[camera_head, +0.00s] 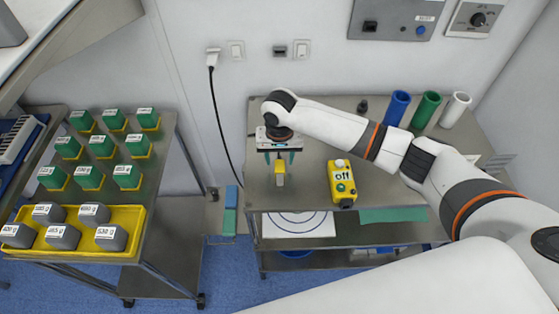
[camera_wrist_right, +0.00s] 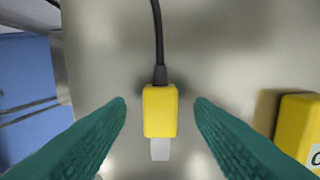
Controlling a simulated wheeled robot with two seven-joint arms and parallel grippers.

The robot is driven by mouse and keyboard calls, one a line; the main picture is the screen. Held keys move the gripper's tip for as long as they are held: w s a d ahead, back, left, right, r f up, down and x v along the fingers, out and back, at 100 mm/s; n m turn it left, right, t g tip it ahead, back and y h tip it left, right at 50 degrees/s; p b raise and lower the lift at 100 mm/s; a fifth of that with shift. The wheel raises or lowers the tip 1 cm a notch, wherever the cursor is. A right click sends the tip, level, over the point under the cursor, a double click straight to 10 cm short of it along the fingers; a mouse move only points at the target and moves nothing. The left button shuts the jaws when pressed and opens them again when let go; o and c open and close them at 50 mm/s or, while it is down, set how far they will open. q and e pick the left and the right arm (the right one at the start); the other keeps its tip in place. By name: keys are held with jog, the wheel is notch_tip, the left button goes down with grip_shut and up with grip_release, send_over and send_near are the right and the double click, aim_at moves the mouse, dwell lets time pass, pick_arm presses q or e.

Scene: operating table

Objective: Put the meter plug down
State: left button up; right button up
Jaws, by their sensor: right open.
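The meter plug is a yellow block with a grey tip and a black cable; it shows in the head view (camera_head: 280,172) and in the right wrist view (camera_wrist_right: 160,112). It appears to lie on the grey metal table (camera_head: 320,180). My right gripper (camera_head: 279,158) is above the plug. In the right wrist view its green fingers (camera_wrist_right: 160,125) are open on either side of the plug, with a gap on both sides. My left gripper is not in view.
A yellow meter (camera_head: 342,184) reading "off" stands right of the plug. Blue (camera_head: 396,108), green (camera_head: 426,111) and white (camera_head: 455,110) cylinders stand at the back right. A rack of green blocks (camera_head: 102,146) and a yellow tray (camera_head: 135,215) are at left.

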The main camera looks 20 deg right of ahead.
aim_at(279, 166)
notch_tip(279, 166, up, 11)
jog(key=shift+s+b, duration=0.3)
jog(key=shift+b, duration=0.1)
jog(key=shift+a, duration=0.1)
